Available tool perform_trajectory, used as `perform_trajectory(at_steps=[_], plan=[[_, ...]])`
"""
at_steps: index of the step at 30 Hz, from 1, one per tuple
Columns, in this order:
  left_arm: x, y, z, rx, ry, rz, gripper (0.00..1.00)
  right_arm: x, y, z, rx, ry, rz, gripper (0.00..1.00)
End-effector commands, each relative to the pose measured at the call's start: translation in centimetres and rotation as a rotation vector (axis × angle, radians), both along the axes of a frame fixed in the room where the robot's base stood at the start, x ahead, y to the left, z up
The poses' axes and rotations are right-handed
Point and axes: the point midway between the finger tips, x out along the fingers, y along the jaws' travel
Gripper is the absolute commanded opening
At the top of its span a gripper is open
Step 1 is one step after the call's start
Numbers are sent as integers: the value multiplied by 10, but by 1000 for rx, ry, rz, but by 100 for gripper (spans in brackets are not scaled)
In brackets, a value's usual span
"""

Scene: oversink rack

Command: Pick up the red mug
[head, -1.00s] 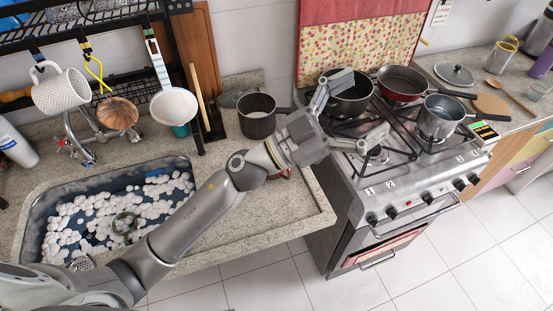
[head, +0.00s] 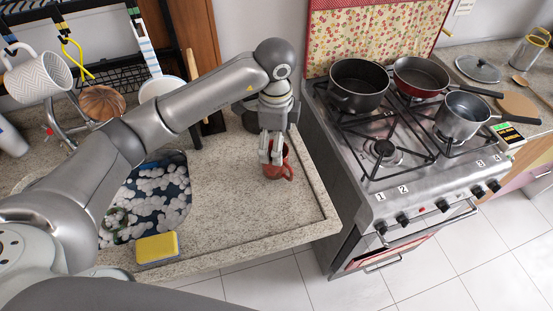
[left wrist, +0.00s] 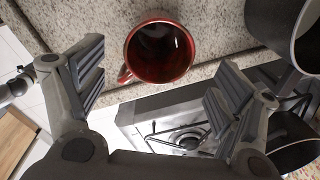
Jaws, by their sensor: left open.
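The red mug (head: 281,166) stands upright on the granite counter near its right end, its handle toward the lower right in the head view. In the left wrist view the mug (left wrist: 160,50) is seen from above, looks empty, and has its handle at the lower left. My left gripper (head: 271,151) points down at the mug, its fingers overlapping part of it in the head view. In the left wrist view the gripper (left wrist: 157,88) is open and empty, its fingers spread wider than the mug. I cannot tell whether a finger touches it. My right gripper is not in view.
The stove (head: 395,190) with several pans is to the right. A yellow sponge (head: 157,247) lies by the sink. Counter left of the mug is clear.

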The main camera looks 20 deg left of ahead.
Motion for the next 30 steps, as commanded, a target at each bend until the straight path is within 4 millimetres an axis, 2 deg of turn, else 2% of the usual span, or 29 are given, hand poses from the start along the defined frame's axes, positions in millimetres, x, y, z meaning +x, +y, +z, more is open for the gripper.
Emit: perform_trajectory(at_steps=[6, 13, 17, 21, 30], plan=[[0, 0, -33, 0, 6, -1, 87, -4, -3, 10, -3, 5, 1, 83], [0, 0, -50, -2, 6, -3, 87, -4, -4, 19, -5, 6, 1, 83], [-1, 2, -70, -2, 8, -2, 87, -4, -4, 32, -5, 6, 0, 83], [1, 1, -89, -3, 5, -4, 87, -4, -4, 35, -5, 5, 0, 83], [2, 1, -95, -5, 2, -4, 86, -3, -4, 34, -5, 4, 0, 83]])
